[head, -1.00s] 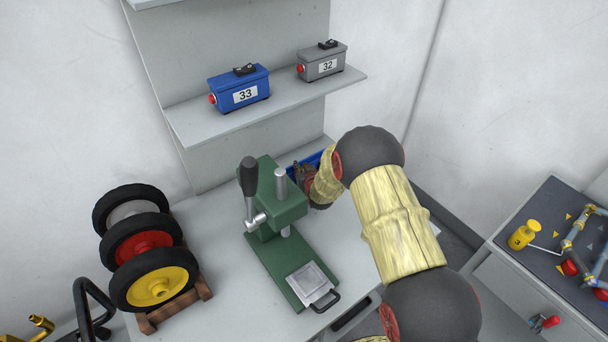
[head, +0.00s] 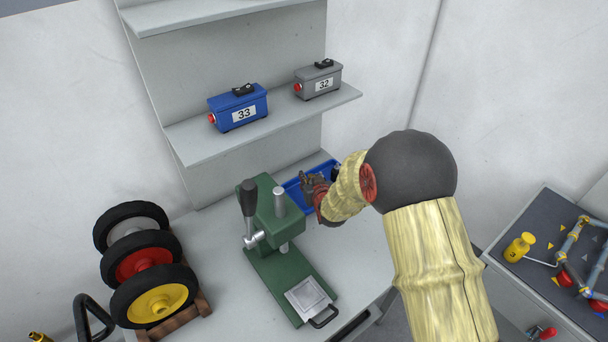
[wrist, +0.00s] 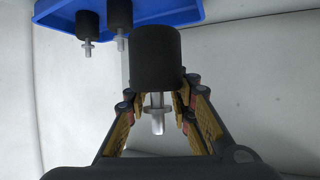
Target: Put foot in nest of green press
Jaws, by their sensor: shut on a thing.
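The green press (head: 282,265) stands on the table with its lever up on the left. Its nest, a pale square plate (head: 308,298) with a dark handle, is at the front of the press base and looks empty. My gripper (head: 308,186) is behind and to the right of the press, at the blue bin (head: 290,192). In the wrist view my gripper (wrist: 157,108) is shut on the metal stud of a foot (wrist: 155,58), a black rubber cylinder. In the head view I cannot make out this foot clearly.
Two more feet (wrist: 88,30) (wrist: 119,18) are in the blue bin. A rack of wheels (head: 150,285) stands left of the press. A shelf (head: 255,120) with blue and grey boxes hangs behind. A side table (head: 560,245) with pipework is at the right.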

